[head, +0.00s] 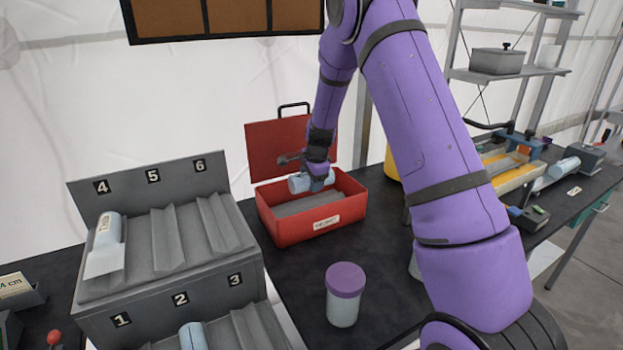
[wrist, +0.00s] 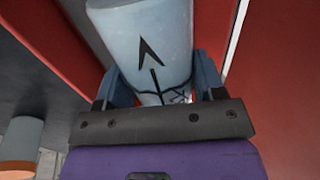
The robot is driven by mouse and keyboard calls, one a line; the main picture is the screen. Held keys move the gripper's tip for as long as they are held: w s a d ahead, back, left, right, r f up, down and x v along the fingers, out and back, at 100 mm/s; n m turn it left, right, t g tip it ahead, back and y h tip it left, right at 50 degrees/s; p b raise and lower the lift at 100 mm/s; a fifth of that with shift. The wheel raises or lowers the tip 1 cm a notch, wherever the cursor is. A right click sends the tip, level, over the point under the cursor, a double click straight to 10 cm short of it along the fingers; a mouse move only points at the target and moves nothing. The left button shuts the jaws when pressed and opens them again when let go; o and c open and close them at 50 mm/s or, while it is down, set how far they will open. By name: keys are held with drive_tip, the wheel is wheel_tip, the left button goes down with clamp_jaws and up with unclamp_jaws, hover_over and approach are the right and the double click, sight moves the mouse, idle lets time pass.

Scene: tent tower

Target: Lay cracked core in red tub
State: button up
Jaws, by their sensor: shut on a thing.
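The cracked core (head: 301,183) is a pale blue-grey cylinder. In the wrist view the core (wrist: 146,42) shows a black arrow and dark crack-like lines near the jaws. My gripper (head: 318,178) is shut on it, and in the wrist view the gripper fingers (wrist: 165,85) sit on both sides of it. The red tub (head: 290,234) is open, with its lid raised at the back. The core is held lying roughly sideways over the tub's opening, near its rim. Whether it touches anything below is unclear. The tub's grey floor (head: 308,204) looks empty where visible.
A grey numbered rack (head: 165,300) stands at left, with one core (head: 108,232) in slot 4 and another (head: 193,336) in slot 2. A purple-lidded jar (head: 344,296) stands in front of the tub. Dark table is clear between them.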

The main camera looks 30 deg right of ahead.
drive_tip(key=shift+f, duration=1.25)
drive_tip(key=shift+c, duration=1)
drive_tip(key=shift+f, duration=2.8)
drive_tip(key=o, duration=1.3)
drive_tip(key=shift+f, duration=0.1)
drive_tip(key=shift+c, duration=0.2)
drive_tip(key=shift+o, duration=0.8)
drive_tip(key=shift+s, duration=0.1)
drive_tip(key=v, duration=1.1)
drive_tip(key=shift+w, duration=0.2)
